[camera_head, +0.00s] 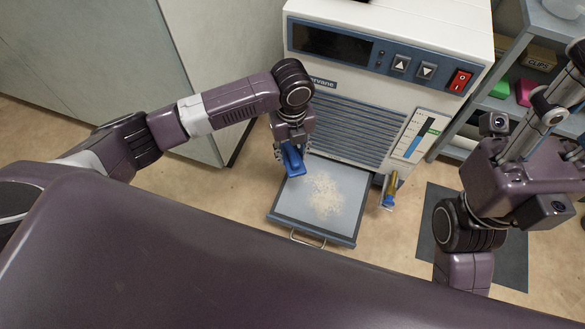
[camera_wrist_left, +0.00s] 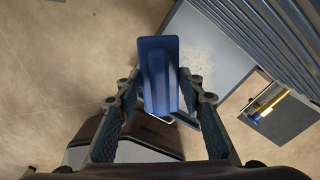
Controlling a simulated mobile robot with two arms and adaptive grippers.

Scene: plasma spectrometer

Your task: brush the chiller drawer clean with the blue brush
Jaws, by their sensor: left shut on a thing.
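The chiller drawer (camera_head: 288,207) is pulled out at the bottom of the chiller, a flat grey tray with a metal handle at its front. Pale crumbs or shavings (camera_head: 325,195) are spread over its middle and right part. My left gripper (camera_head: 290,145) is shut on the blue brush (camera_head: 293,160) above the drawer's back left corner. In the left wrist view the brush (camera_wrist_left: 158,75) sits between the fingers; its bristles are hidden, so I cannot tell whether it touches the tray. My right gripper (camera_head: 562,95) is raised at the right, away from the drawer; its fingertips are unclear.
The white chiller (camera_head: 400,20) stands behind the drawer, with a blue grille and a red switch. A brass fitting (camera_head: 391,186) sticks out right of the drawer. A dark mat (camera_head: 420,235) lies on the floor. Shelves stand at the right, a grey cabinet at the left.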

